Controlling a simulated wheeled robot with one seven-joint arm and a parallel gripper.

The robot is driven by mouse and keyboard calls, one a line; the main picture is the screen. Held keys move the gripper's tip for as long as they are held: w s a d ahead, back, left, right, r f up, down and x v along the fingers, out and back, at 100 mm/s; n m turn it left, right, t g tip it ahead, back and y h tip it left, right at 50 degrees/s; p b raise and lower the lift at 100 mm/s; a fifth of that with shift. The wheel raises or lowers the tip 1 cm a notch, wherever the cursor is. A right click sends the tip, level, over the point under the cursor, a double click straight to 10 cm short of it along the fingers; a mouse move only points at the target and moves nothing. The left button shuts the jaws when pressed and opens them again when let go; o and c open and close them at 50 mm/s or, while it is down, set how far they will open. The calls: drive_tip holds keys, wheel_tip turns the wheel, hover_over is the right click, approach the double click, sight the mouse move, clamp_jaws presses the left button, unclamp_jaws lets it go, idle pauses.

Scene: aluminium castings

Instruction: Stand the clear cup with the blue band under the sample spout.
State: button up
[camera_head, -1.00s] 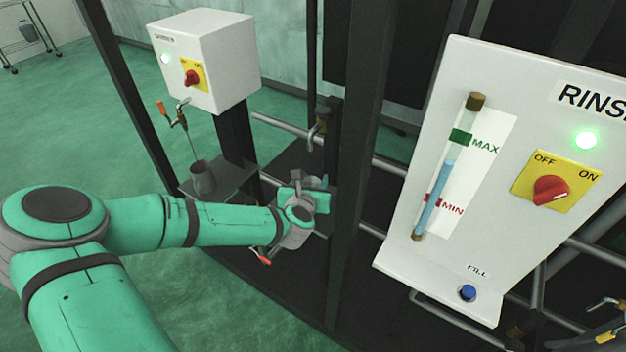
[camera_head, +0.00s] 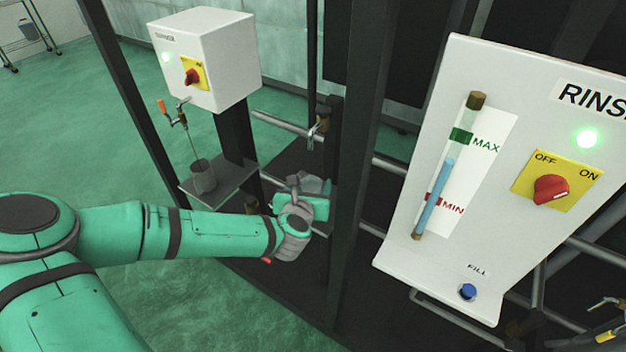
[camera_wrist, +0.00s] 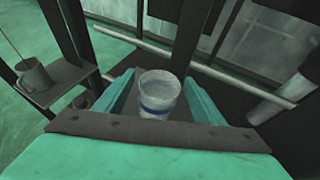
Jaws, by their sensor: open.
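The clear cup with the blue band (camera_wrist: 160,96) shows in the wrist view, upright between the two fingers of my gripper (camera_wrist: 160,99). The fingers are spread, with a visible gap on each side of the cup near its rim. In the head view my gripper (camera_head: 303,205) is beside a dark post, and it hides most of the cup. A tap with a downward spout (camera_head: 314,130) is on the dark frame above and behind my gripper. Another tap (camera_head: 180,117) is at the left, with a thin line running down to a grey mug (camera_head: 203,178). I cannot tell which is the sample spout.
The grey mug stands on a small dark shelf (camera_head: 233,189) left of my gripper. A white box with a red switch (camera_head: 220,60) is above it. Dark posts (camera_head: 350,150) and pipes are close to my gripper. The rinse panel (camera_head: 410,245) is at the right.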

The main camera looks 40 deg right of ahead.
drive_tip(key=v, duration=0.8)
